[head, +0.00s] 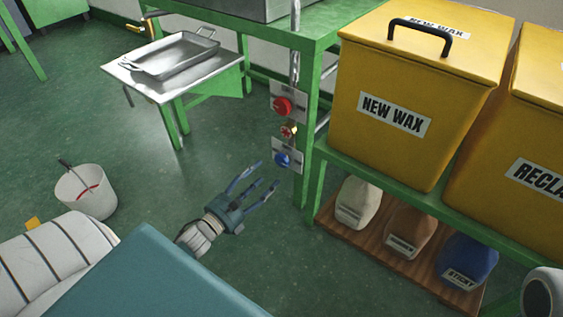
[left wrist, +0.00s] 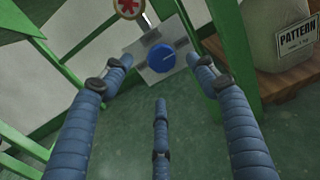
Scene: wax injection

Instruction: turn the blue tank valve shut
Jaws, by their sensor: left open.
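The blue tank valve (head: 282,159) is a round blue knob on a light metal plate, low on the green stand's post. It also shows in the left wrist view (left wrist: 161,58), in the upper middle between my fingers. My left gripper (head: 262,182) is open and empty, its three blue-grey fingers spread toward the knob from the lower left. In the left wrist view the gripper (left wrist: 160,85) frames the knob with its fingers apart; I see no clear contact. My right gripper is not in view.
A red knob (head: 283,105) and a small red handwheel (head: 289,131) sit above the blue one. A white bucket (head: 86,192) is at left. Floor around my left gripper is clear.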

